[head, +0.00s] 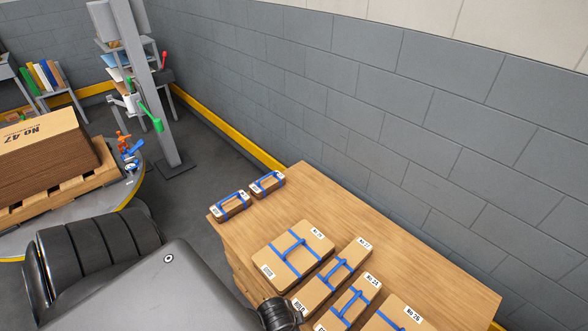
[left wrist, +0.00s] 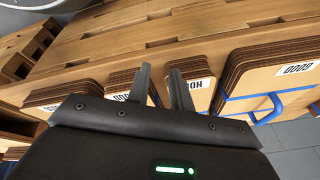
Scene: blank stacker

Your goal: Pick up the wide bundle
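A wide, nearly square cardboard bundle (head: 285,240) with blue straps and white labels lies flat on the wooden table. Narrower strapped bundles (head: 335,275) lie to its right. In the left wrist view, my left gripper (left wrist: 160,72) shows two fingers apart with nothing held between them. It points at the edges of several labelled bundles. A broad bundle with a blue strap (left wrist: 258,84) is right of the fingers; I cannot tell whether it is the wide one. The left fingers do not show in the head view. My right gripper is not in view.
Two small strapped bundles (head: 267,183) lie at the table's far left corner. The back right of the wooden table (head: 400,240) is bare, along a grey block wall (head: 400,110). A large stack of cardboard (head: 45,150) stands on a pallet at the left, near a grey post (head: 145,80).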

